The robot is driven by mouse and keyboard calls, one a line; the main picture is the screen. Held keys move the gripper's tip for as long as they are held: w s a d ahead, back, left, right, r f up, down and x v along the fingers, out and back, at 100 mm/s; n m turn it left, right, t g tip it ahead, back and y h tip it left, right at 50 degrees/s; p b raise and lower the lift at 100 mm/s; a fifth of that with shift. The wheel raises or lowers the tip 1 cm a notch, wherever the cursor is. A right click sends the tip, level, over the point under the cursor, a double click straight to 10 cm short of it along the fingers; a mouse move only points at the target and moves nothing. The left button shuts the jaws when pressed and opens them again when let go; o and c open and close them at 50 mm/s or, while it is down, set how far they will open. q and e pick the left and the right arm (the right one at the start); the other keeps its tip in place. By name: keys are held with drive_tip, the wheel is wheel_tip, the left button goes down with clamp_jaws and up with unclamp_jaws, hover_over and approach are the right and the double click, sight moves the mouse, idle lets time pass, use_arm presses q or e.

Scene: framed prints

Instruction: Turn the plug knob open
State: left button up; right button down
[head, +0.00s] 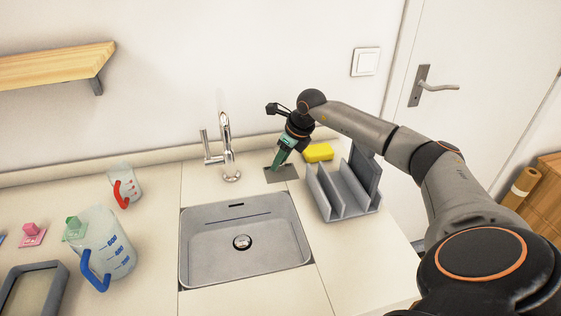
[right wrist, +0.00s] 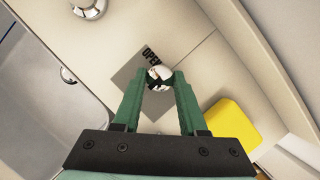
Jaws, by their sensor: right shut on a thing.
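The plug knob (right wrist: 160,73) is a small white and dark knob on a grey plate (right wrist: 132,72) marked OPEN. My right gripper (right wrist: 160,84) has its two green fingers on either side of the knob and is shut on it. In the head view the right gripper (head: 279,164) points down at the plate (head: 288,175), behind the sink's right back corner, and hides the knob. The sink (head: 207,260) is empty, with a round metal drain plug (head: 242,242) in its floor. I cannot tell whether the plug is raised. My left gripper is out of view.
A chrome faucet (head: 227,150) stands left of the plate. A yellow sponge (head: 319,153) and a grey rack (head: 346,202) stand close on the right. Jugs (head: 107,250) (head: 123,185) with blue and red handles stand on the left counter. A wooden shelf (head: 55,66) hangs above.

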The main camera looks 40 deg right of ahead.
drive_tip(key=n, duration=0.2)
drive_tip(key=n+y+b, duration=0.1)
drive_tip(key=n, duration=0.1)
drive_tip(key=shift+w+d+n+g+y, duration=0.15)
drive_tip(key=shift+n+g+y, duration=0.15)
drive_tip(key=shift+g, duration=0.1)
drive_tip(key=n+g+y+b, duration=0.1)
drive_tip(key=n, duration=0.3)
drive_tip(key=shift+n, duration=0.3)
drive_tip(key=shift+d+g, duration=0.1)
drive_tip(key=shift+g, duration=0.2)
drive_tip(key=shift+c, duration=2.2)
unclamp_jaws()
drive_tip(key=v, duration=1.2)
drive_tip(key=shift+d+r, duration=0.15)
drive_tip(key=shift+r, duration=0.05)
